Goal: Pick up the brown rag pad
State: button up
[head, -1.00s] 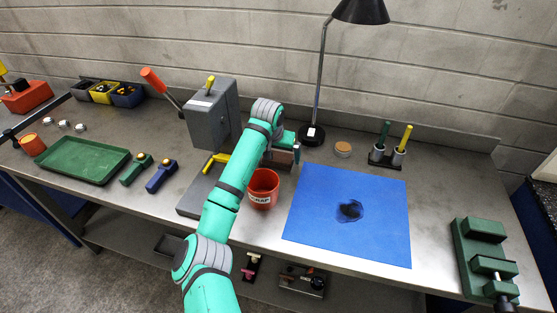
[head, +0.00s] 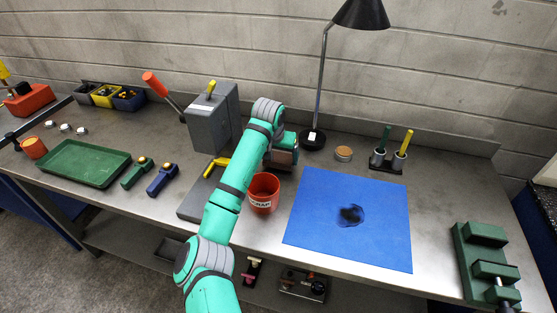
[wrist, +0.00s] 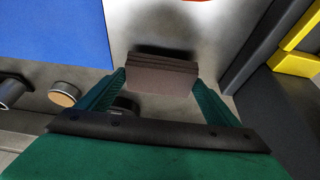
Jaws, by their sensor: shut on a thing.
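The brown rag pad (wrist: 162,76) is a layered, dark brown block between the two green fingers of my gripper (wrist: 160,84) in the wrist view. The fingers are shut on its left and right sides. In the head view the pad (head: 283,158) shows below my gripper (head: 285,147), behind the red scrap cup and left of the lamp base. I cannot tell whether it touches the bench or hangs just above it.
The red cup (head: 264,193) stands just in front of the pad. The grey press (head: 212,118) is to the left, the lamp base (head: 312,139) to the right. A blue mat (head: 385,235) with a dark stain lies right. A cork-coloured lid (head: 343,153) and pen holder (head: 386,160) stand behind it.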

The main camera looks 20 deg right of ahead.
jog(key=s+d+r, duration=0.1)
jog(key=r, duration=0.1)
jog(key=s+d+r, duration=0.1)
jog(key=r, duration=0.2)
jog(key=s+d+r, duration=0.1)
jog(key=s+r, duration=0.1)
jog(key=shift+r, duration=0.15)
jog(key=s+d+r, duration=0.4)
jog(key=s+d, duration=0.1)
jog(key=s, duration=0.2)
jog(key=shift+d, duration=0.25)
jog(key=shift+o, duration=0.5)
